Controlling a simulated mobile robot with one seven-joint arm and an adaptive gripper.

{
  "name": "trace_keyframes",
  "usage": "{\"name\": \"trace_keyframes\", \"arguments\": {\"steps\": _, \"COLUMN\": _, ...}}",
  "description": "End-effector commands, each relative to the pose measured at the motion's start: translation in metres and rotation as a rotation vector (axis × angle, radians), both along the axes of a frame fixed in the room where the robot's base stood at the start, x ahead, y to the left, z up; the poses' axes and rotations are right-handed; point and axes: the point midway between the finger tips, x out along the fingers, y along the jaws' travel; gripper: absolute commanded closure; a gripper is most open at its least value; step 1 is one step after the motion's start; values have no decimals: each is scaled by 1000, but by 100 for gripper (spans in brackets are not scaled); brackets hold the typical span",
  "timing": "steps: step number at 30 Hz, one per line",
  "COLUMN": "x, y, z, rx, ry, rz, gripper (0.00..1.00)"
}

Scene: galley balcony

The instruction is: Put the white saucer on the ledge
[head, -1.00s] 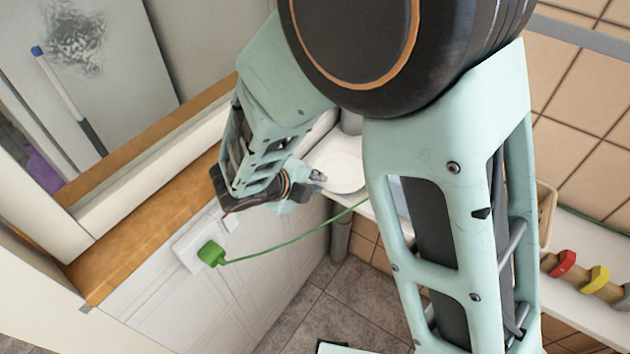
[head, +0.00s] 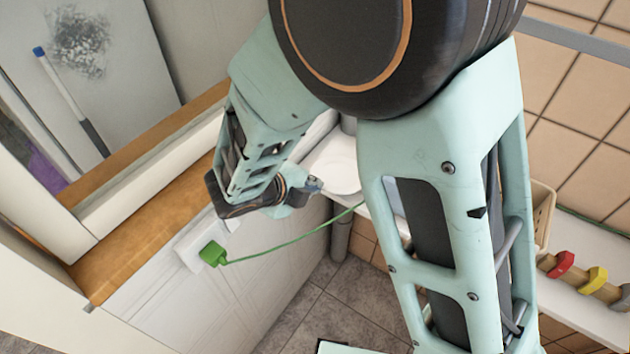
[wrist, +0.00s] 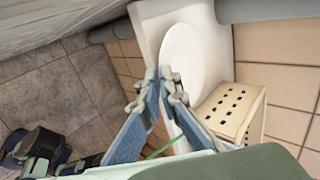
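The white saucer (head: 343,174) lies flat on a white shelf (wrist: 149,27) near the wall. It shows larger in the wrist view (wrist: 183,55). My gripper (head: 317,184) is just left of the saucer in the head view. In the wrist view, my gripper's fingertips (wrist: 159,73) come together in front of the saucer's near left edge, with almost no gap and nothing seen between them. Whether they touch the rim I cannot tell. A ledge with an orange-brown wooden top (head: 145,222) runs along the left, and its top looks bare.
A cream perforated box (wrist: 232,108) stands on the shelf beside the saucer. A green plug (head: 212,254) with a green cable sits in the white panel below the wooden ledge. Red and yellow knobs (head: 561,264) are at the right. A grey pipe (wrist: 265,9) runs behind the shelf.

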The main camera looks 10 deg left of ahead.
Motion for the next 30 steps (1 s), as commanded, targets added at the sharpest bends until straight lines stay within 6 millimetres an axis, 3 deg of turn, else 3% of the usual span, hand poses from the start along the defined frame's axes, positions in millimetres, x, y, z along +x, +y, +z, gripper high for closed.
{"name": "trace_keyframes", "arguments": {"steps": 27, "x": -4, "y": 1, "z": -3, "rx": 1, "ry": 2, "rz": 0, "gripper": 100}}
{"name": "trace_keyframes", "arguments": {"steps": 30, "x": -4, "y": 1, "z": -3, "rx": 1, "ry": 2, "rz": 0, "gripper": 88}}
